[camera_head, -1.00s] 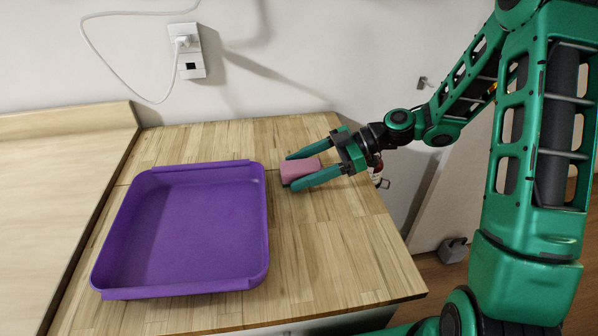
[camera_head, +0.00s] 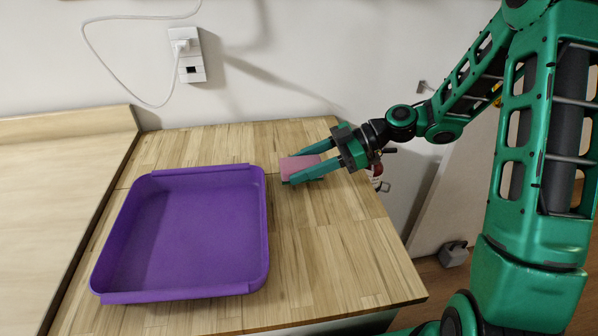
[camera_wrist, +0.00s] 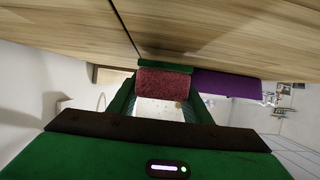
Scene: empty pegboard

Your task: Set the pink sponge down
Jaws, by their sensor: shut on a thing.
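The pink sponge (camera_head: 299,167) is held between the two green fingers of my gripper (camera_head: 303,164), at the back right of the wooden counter. It has a dark green underside layer. In the wrist view the sponge (camera_wrist: 163,85) spans between the fingers of my gripper (camera_wrist: 163,88), with its green layer toward the counter. The sponge is at or just above the counter top; I cannot tell whether it touches.
A purple empty tray (camera_head: 262,220) stands on the wooden counter (camera_head: 335,250), left of the sponge. The counter is clear in front of my gripper. A wall outlet (camera_head: 188,55) with a white plugged cord is behind. A reddish object (camera_head: 376,170) shows partly behind my gripper.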

